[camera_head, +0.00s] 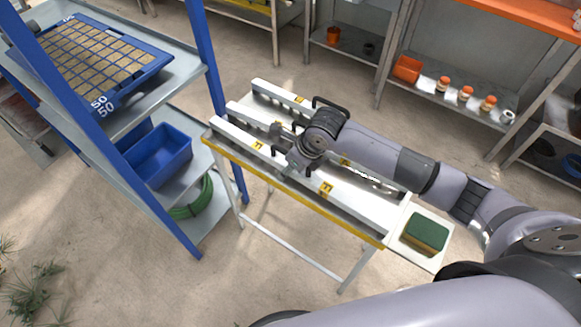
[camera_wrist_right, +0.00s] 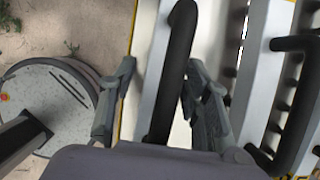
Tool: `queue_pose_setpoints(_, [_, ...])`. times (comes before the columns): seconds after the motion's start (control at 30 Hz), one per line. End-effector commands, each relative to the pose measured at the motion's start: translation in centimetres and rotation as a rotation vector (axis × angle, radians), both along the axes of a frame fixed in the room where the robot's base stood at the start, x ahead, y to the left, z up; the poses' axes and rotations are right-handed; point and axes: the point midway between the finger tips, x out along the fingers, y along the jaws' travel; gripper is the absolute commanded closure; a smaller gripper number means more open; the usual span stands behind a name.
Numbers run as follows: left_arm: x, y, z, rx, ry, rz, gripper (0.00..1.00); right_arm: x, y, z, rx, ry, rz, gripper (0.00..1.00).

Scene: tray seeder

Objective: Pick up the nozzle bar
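Three long white nozzle bars lie side by side on a narrow bench: a front bar (camera_head: 228,131), a middle bar (camera_head: 240,111) and a back bar (camera_head: 278,92). They carry yellow labels and black handles. My right gripper (camera_head: 284,150) is over the front bar, and my arm covers parts of the bars behind it. In the right wrist view my right gripper (camera_wrist_right: 160,68) is open, with one finger on each side of a black handle (camera_wrist_right: 174,75). I see no finger pressed on the handle. My left gripper is not in view.
A blue-framed shelf with a blue seed tray (camera_head: 150,70) and a blue bin (camera_head: 160,155) stands left of the bench. A small tray with a green sponge (camera_head: 427,232) is at the bench's right end. Grey shelves (camera_head: 452,100) stand behind, with floor between.

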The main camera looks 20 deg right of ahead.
Motion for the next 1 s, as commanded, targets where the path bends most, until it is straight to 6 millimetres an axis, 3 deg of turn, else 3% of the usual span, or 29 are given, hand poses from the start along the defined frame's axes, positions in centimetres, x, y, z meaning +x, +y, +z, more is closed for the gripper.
queue_pose_setpoints(0.6, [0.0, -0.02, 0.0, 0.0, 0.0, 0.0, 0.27, 0.02, -0.02, 0.05, 0.0, 0.0, 0.0, 1.0])
queue_pose_setpoints(1.0, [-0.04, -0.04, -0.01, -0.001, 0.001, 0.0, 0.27, 0.16, 0.03, 0.62, 0.003, -0.005, 0.0, 1.0])
